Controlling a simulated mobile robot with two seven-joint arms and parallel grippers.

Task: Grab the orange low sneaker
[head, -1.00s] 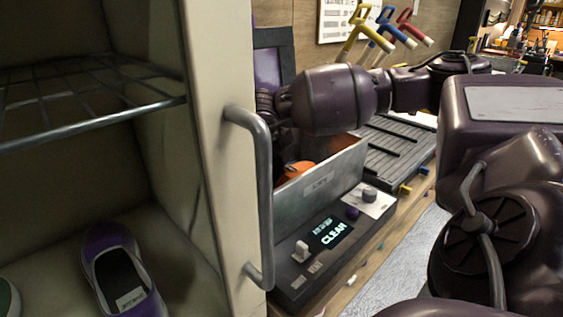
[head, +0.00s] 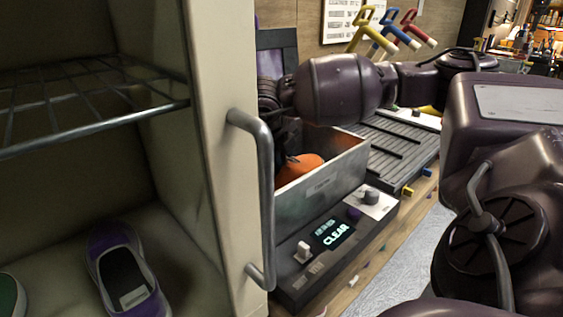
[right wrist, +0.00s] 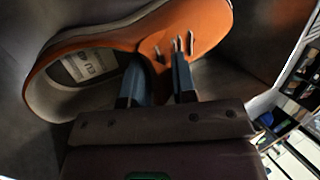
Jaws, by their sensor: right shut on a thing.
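The orange sneaker (head: 304,165) shows partly above the front wall of a grey metal bin (head: 345,175). In the right wrist view the sneaker (right wrist: 205,22) lies across the top, its open collar and a white inner label to the left. My right gripper (right wrist: 157,62) is shut on the sneaker, its two blue-grey fingers at the shoe's lace area. In the head view my right arm reaches over the bin, and the fingers are hidden behind the cabinet edge and handle. My left gripper is not in view.
A cabinet with a metal handle (head: 262,190) and wire shelf (head: 80,110) stands close at left. A purple shoe (head: 102,248) and part of a green one (head: 10,296) lie inside. A ribbed tray (head: 395,150) lies behind.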

